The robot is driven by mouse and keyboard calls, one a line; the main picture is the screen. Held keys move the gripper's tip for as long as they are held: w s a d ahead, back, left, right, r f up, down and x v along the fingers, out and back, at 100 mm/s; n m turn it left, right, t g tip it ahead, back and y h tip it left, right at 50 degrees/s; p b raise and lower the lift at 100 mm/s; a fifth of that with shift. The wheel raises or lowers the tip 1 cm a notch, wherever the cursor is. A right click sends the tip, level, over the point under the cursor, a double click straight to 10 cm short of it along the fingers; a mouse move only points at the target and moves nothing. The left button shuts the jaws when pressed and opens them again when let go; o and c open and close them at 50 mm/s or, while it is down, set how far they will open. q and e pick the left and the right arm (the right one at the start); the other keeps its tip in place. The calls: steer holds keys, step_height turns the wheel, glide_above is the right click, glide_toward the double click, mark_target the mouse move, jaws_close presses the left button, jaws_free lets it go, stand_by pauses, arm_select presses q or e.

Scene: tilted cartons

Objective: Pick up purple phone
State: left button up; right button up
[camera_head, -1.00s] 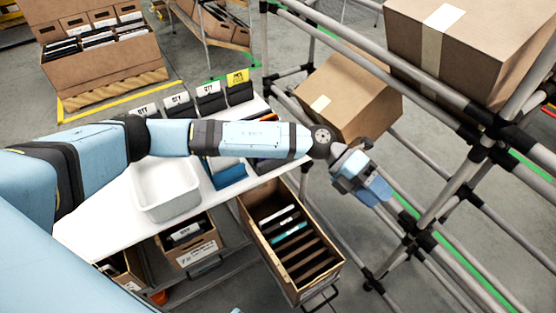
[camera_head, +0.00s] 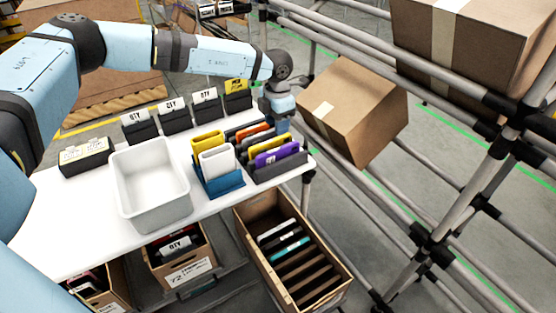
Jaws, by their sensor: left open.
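The purple phone (camera_head: 277,154) stands upright in a dark slotted holder (camera_head: 281,170) at the right end of the white table. Yellow, orange and grey phones stand in the slots behind it. My left gripper (camera_head: 281,108) is above the table's back right corner, behind and above the phones and apart from the purple one. Its fingers are small and partly hidden at this angle. My right gripper is not in view.
A blue holder (camera_head: 219,182) with white and yellow phones stands left of the purple phone. A white bin (camera_head: 150,188) and black QTY boxes (camera_head: 174,116) share the table. A tilted carton (camera_head: 355,110) on the pipe rack is close to my left gripper's right.

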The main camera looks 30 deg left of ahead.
mark_target(278, 149)
arm_select(q)
steer(key=f+b, duration=0.1)
steer(key=f, duration=0.8)
steer(key=shift+w+d+f+b, duration=0.1)
steer(key=shift+w+f+b, duration=0.15)
steer(key=shift+b, duration=0.15)
jaws_close()
